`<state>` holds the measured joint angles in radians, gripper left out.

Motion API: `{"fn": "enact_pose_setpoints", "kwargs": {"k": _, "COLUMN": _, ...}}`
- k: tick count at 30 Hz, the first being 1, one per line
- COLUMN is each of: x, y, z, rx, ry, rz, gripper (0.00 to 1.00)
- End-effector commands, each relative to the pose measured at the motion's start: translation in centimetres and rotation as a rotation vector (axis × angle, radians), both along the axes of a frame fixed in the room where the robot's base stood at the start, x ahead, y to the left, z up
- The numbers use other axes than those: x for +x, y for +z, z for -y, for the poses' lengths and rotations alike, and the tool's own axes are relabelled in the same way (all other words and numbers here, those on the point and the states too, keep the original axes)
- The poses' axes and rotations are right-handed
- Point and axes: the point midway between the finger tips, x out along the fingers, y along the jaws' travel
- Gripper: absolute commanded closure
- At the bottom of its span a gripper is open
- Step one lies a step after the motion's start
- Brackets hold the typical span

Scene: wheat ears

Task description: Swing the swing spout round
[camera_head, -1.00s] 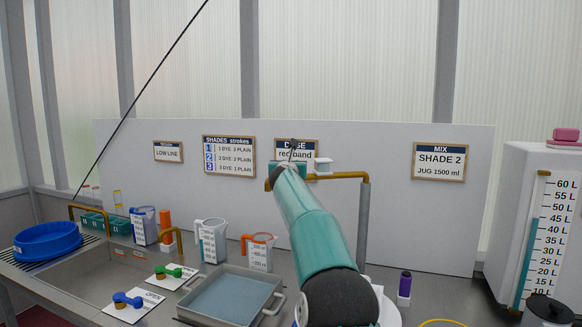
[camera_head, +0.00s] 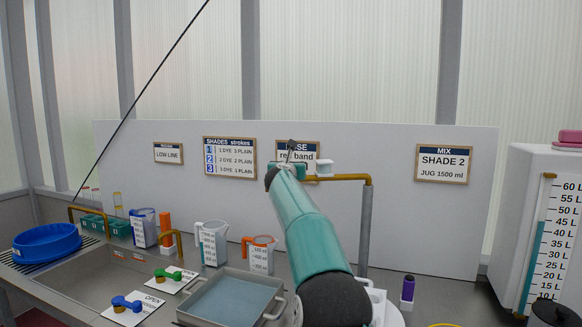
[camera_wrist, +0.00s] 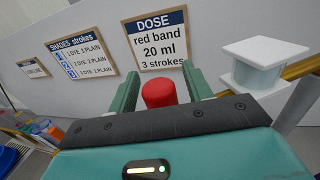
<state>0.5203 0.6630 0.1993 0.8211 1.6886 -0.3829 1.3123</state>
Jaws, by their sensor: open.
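The swing spout (camera_head: 345,177) is a brass pipe reaching left from the top of a grey upright post (camera_head: 365,225), in front of the white back panel. My arm hides its left end in the head view. In the wrist view part of the brass pipe (camera_wrist: 302,67) shows at the right, beside a white capped block (camera_wrist: 262,70). My gripper (camera_wrist: 162,88) is open. A red rounded knob (camera_wrist: 158,94) stands between its two teal fingers, with gaps showing at its sides. I cannot tell what the knob is fixed to.
A grey tray (camera_head: 188,310), jugs (camera_head: 212,243) and a sink (camera_head: 90,280) lie left of my arm. A purple bottle (camera_head: 408,288) stands right of the post. A white tank (camera_head: 510,215) is at far right. Signs (camera_head: 444,163) hang on the panel.

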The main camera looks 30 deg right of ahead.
Motion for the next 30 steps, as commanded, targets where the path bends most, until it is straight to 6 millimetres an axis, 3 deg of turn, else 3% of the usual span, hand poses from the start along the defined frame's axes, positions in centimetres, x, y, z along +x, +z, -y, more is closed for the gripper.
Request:
{"fn": "enact_pose_setpoints", "kwargs": {"k": 12, "x": -0.7, "y": 0.1, "z": -0.9, "rx": -0.002, "ry": 0.001, "rz": -0.002, "gripper": 0.5}}
{"fn": "enact_pose_setpoints", "kwargs": {"k": 30, "x": -7.6, "y": 0.1, "z": -7.1, "rx": -0.001, "ry": 0.001, "rz": -0.001, "gripper": 0.5}}
